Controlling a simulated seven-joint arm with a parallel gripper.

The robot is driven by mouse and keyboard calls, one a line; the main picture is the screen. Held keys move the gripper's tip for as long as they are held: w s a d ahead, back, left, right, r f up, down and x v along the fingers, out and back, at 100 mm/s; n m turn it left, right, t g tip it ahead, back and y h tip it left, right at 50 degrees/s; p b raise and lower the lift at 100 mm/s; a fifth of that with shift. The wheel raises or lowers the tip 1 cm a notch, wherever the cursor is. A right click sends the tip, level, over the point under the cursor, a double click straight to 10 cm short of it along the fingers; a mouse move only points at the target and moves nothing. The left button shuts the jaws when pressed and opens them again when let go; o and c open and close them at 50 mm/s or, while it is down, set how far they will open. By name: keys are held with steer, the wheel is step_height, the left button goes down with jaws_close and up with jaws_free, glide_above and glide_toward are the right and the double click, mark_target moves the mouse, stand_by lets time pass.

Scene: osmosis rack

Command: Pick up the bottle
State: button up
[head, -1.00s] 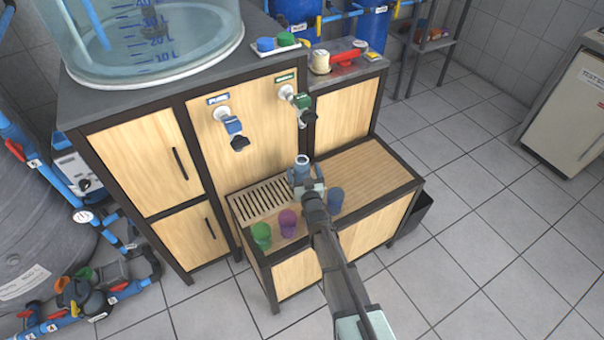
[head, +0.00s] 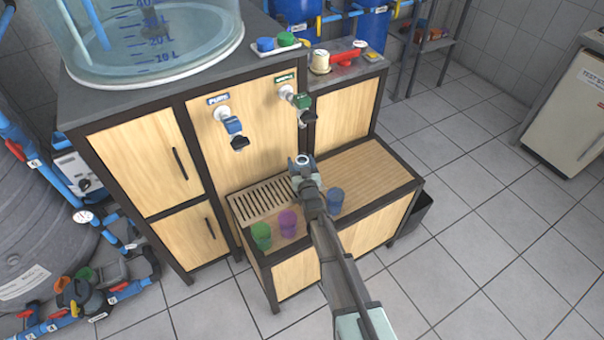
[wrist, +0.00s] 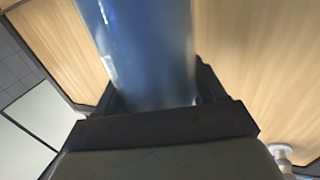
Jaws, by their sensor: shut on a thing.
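The bottle is blue and translucent in the wrist view (wrist: 150,50), filling the space between the two dark fingers. In the head view only its pale, ring-like top (head: 302,160) shows, just past the end of my arm. My gripper (wrist: 155,95) is shut on the bottle, one finger on each side. It also shows in the head view (head: 304,176), above the low wooden bench beside the slatted drain grate. The arm hides most of the bottle and its base, so I cannot tell how far it is above the bench.
Green (head: 261,236), purple (head: 287,223) and blue (head: 335,199) cups stand along the bench's front. Two taps, one blue (head: 232,125) and one green (head: 302,101), stick out from the cabinet above. The bench's right part (head: 365,172) is clear.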

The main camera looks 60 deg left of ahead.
steer(key=c, duration=0.6)
